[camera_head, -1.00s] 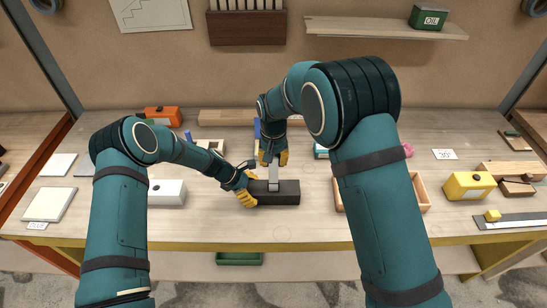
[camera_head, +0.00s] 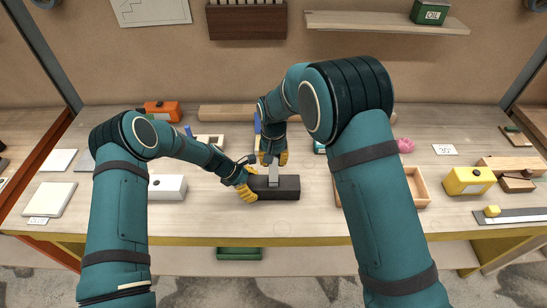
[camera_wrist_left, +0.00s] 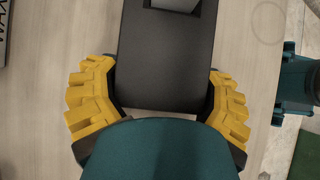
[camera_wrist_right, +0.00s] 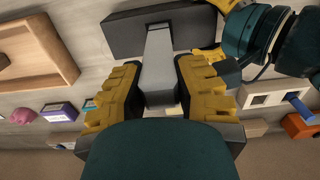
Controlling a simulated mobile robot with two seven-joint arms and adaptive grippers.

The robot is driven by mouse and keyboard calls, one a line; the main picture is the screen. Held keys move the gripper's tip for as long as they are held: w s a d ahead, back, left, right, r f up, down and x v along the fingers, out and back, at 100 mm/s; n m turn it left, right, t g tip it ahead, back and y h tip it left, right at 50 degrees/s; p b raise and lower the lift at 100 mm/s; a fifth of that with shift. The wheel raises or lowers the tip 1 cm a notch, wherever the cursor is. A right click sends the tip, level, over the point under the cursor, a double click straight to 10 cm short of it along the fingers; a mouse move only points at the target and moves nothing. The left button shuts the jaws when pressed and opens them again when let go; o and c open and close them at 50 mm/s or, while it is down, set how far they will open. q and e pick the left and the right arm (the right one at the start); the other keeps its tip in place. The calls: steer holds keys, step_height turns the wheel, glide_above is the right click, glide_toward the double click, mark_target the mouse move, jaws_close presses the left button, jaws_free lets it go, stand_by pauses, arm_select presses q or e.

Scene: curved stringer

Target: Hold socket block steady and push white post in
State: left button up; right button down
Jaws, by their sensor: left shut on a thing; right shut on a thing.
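The socket block (camera_head: 287,188) is a dark, nearly black bar lying on the bench in front of me. My left gripper (camera_head: 246,183) is shut on its left end, with yellow fingers on both sides; the left wrist view also shows the block (camera_wrist_left: 165,60) between them. The white post (camera_head: 273,177) looks light grey and stands at the block's middle. My right gripper (camera_head: 273,158) is shut on the post from above; in the right wrist view the post (camera_wrist_right: 158,70) runs from between the fingers to the block. How deep it sits is hidden.
A white box (camera_head: 168,187) stands left of the block. An open wooden tray (camera_head: 421,187) is to the right, partly behind my right arm. A yellow box (camera_head: 468,181) sits farther right. The bench in front of the block is clear.

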arm_select(q)
steer(key=shift+s+f, duration=0.1)
steer(key=shift+f, duration=0.05)
arm_select(e)
steer(key=shift+f, duration=0.8)
steer(key=c, duration=0.7)
jaws_free()
steer(key=shift+c, duration=0.2)
steer(key=shift+r, duration=0.1)
step_height(320, 180, up, 11)
steer(key=shift+r, duration=0.1)
steer(key=d, duration=0.1)
steer(key=d+r, duration=0.1)
steer(key=d, duration=0.2)
steer(key=shift+d+r, duration=0.3)
